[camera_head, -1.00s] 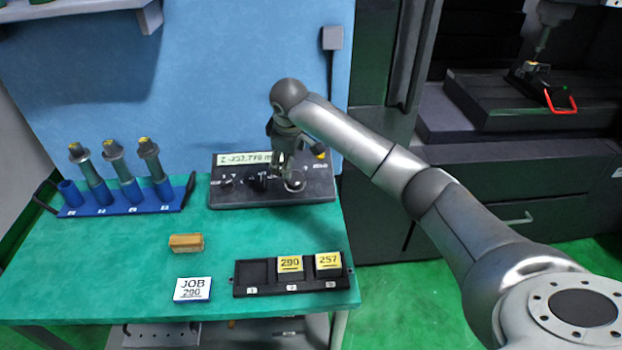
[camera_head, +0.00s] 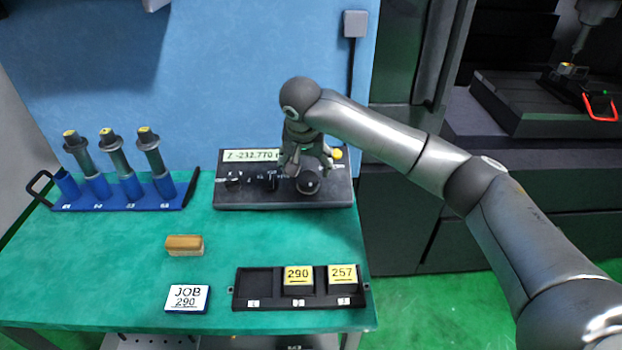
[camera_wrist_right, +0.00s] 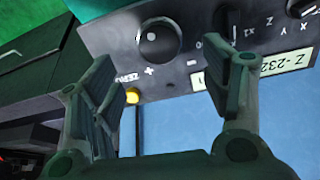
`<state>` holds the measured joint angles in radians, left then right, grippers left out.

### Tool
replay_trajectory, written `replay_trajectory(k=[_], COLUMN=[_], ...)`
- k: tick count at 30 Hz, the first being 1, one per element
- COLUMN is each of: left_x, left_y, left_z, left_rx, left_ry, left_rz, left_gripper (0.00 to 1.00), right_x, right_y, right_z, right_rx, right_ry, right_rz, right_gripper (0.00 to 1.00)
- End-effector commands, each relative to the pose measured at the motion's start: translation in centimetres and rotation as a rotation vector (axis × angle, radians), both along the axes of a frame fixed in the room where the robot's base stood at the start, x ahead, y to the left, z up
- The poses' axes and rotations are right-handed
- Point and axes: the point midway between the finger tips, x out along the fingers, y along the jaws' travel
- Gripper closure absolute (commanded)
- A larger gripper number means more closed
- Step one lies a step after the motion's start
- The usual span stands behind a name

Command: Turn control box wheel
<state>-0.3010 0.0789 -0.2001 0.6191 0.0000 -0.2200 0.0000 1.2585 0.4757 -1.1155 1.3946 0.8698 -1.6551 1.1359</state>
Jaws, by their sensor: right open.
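The control box (camera_head: 230,197) is a dark panel at the back of the green table, with a lit display starting "Z -232" and several knobs. Its wheel (camera_head: 308,182) is a round black knob on the right part of the panel. In the right wrist view the wheel (camera_wrist_right: 160,43) shows whole, with plus and minus marks beside it. My right gripper (camera_head: 306,163) is over the wheel, fingers spread and empty. In the wrist view the gripper (camera_wrist_right: 165,88) frames the wheel's side of the panel, with a gap between fingers and wheel. My left gripper is out of view.
A yellow button (camera_head: 337,154) is close to the right gripper on the box. A blue rack (camera_head: 120,202) with electrode holders stands left.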

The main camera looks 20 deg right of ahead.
Motion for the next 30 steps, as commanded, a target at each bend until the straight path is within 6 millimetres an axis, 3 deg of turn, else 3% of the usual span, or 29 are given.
replay_trajectory(k=[6, 13, 25, 30], left_x=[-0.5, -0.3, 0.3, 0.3], left_y=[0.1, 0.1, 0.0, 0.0], left_z=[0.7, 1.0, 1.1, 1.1], left_rx=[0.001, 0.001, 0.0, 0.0], left_ry=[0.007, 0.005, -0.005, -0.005], left_rz=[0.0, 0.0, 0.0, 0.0], left_gripper=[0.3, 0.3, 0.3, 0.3], right_x=[1.5, 2.7, 3.0, 3.0], right_y=[-0.7, -1.1, -1.3, -1.3], right_z=[-3.9, -7.0, -7.9, -7.9], right_rx=[-0.003, -0.001, -0.002, -0.002], right_ry=[0.004, 0.003, 0.001, 0.001], right_rz=[-0.001, 0.0, 0.001, 0.001], right_gripper=[0.29, 0.29, 0.29, 0.48])
